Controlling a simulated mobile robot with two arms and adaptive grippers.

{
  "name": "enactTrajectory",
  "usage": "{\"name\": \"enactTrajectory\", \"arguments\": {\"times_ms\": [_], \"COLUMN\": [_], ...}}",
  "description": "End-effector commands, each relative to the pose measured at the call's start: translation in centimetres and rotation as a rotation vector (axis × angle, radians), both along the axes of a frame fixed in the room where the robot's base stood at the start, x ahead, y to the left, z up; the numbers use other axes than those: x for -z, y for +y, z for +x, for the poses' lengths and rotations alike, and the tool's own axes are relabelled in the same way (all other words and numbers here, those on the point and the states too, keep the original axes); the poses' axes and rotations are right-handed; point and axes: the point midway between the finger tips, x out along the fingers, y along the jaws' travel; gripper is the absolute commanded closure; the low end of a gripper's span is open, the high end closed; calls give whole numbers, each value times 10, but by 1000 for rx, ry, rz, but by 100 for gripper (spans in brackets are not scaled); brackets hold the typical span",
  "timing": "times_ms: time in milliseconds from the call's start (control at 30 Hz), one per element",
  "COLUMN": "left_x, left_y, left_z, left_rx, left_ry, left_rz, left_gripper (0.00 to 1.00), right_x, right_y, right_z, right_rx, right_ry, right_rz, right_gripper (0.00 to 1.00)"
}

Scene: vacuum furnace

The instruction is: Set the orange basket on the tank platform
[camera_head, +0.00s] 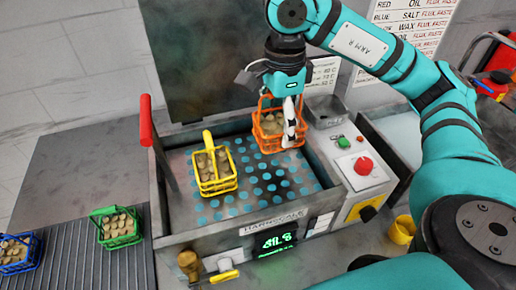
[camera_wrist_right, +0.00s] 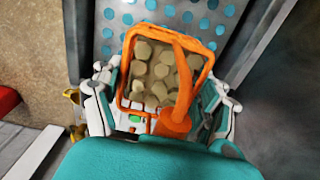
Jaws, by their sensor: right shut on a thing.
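The orange basket (camera_head: 268,143), filled with tan pieces, is at the back right of the tank platform (camera_head: 262,192), a grey plate with blue dots. My right gripper (camera_head: 291,125) is shut on the basket's handle from above. In the right wrist view the orange basket (camera_wrist_right: 126,84) appears upright between the fingers, with the dotted platform (camera_wrist_right: 190,14) behind it. I cannot tell whether its base touches the platform. A yellow basket (camera_head: 216,184) stands on the platform to the left, apart from the orange one. My left gripper is not in view.
A green basket (camera_head: 118,239) and a blue basket (camera_head: 33,254) sit on the ribbed surface at left. A red-handled lever (camera_head: 146,121) rises at the tank's left side. A control box with a red button (camera_head: 363,165) stands at right. The platform's front middle is clear.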

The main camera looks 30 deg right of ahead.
Motion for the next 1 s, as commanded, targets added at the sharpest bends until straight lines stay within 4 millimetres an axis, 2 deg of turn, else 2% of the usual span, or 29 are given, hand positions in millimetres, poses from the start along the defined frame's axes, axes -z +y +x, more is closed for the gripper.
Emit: {"name": "enactTrajectory", "arguments": {"times_ms": [33, 100, 267, 367, 500, 633, 767, 967, 1000], "left_x": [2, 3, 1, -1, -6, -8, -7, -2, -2], "left_y": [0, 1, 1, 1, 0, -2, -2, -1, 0], "left_z": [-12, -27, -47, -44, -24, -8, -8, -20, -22], "left_rx": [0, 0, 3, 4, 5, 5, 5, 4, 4], "left_ry": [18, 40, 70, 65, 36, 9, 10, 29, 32], "left_rz": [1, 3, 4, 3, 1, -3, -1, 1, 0], "left_gripper": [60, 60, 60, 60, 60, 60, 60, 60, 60], "right_x": [12, 23, 37, 48, 67, 75, 75, 79, 78], "right_y": [0, 0, 0, 0, 0, 0, 0, 0, 0], "right_z": [-1, -1, 0, -1, 0, 0, 0, 0, 0], "right_rx": [-1, -2, 1, 1, -1, -1, -1, -1, -1], "right_ry": [5, 3, 0, 1, 2, -1, -2, -2, -1], "right_rz": [1, 0, 1, -1, -1, 1, 1, 1, 1], "right_gripper": [82, 82, 82, 82, 82, 82, 82, 82, 24]}}
